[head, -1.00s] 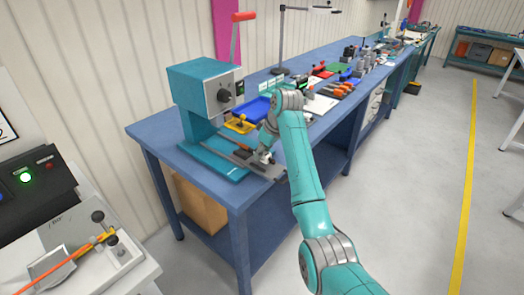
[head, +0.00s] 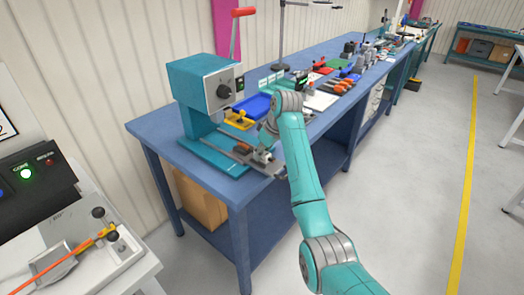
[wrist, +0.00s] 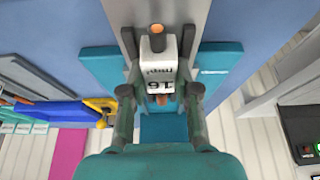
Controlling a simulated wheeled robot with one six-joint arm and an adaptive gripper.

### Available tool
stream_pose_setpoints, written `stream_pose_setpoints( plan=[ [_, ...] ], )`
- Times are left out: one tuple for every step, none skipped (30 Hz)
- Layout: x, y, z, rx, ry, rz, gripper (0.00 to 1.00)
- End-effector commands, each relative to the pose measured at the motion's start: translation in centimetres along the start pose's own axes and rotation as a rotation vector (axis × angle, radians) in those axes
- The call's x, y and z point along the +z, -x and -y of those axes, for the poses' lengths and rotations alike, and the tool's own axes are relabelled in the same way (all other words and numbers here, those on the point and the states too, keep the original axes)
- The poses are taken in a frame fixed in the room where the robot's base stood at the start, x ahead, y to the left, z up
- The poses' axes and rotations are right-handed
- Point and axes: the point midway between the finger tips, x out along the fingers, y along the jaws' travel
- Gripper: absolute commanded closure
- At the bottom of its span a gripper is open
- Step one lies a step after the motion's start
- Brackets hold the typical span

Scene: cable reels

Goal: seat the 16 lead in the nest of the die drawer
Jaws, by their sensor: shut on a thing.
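The 16 lead (wrist: 158,72) is a pale block with an upside-down 16 label and copper-coloured ends, in the middle of the wrist view. My gripper (wrist: 160,92) is shut on it, one dark finger on each side. Grey metal of the die drawer (wrist: 129,40) shows beneath and beyond the lead. In the head view my gripper (head: 262,157) is low over the drawer (head: 268,171) at the front of the teal press. The nest is hidden under the lead and gripper, so I cannot tell whether the lead touches it.
The teal press (head: 204,88) with a red-tipped lever stands close behind on the blue bench (head: 150,128). A blue tray (head: 252,107) and a yellow fixture (head: 240,120) lie beside it. Several tools fill the bench farther back. A machine with an orange cable (head: 50,272) is at lower left.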

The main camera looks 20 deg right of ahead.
Motion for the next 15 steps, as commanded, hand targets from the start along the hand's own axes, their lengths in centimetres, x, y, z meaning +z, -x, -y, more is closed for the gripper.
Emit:
stream_pose_setpoints(
  plan=[
    [0.01, -0.02, 0.00, 0.000, 0.000, 0.000, 1.00],
    [0.02, -0.03, 0.00, 0.000, 0.000, 0.000, 1.00],
    [0.02, -0.03, 0.00, 0.000, 0.000, 0.000, 1.00],
    [0.02, -0.04, 0.00, 0.000, 0.000, 0.001, 1.00],
    [0.03, -0.04, 0.01, 0.000, 0.000, 0.001, 0.67],
    [0.03, -0.05, 0.01, 0.000, 0.000, 0.001, 0.57],
    [0.03, -0.05, 0.01, -0.001, 0.000, 0.001, 0.49],
    [0.03, -0.05, 0.01, -0.001, 0.000, 0.001, 0.42],
    [0.03, -0.05, 0.01, -0.001, 0.000, 0.001, 0.40],
    [0.03, -0.05, 0.01, -0.001, 0.000, 0.001, 0.40],
    [0.04, -0.05, 0.01, -0.001, -0.001, 0.001, 0.40],
    [0.03, -0.05, 0.01, -0.001, -0.001, 0.001, 0.40],
    [0.03, -0.05, 0.01, -0.001, -0.001, 0.001, 0.40],
    [0.03, -0.05, 0.01, -0.001, -0.001, 0.001, 0.40],
    [0.07, -0.09, 0.02, -0.001, -0.001, 0.002, 0.40]
  ],
)
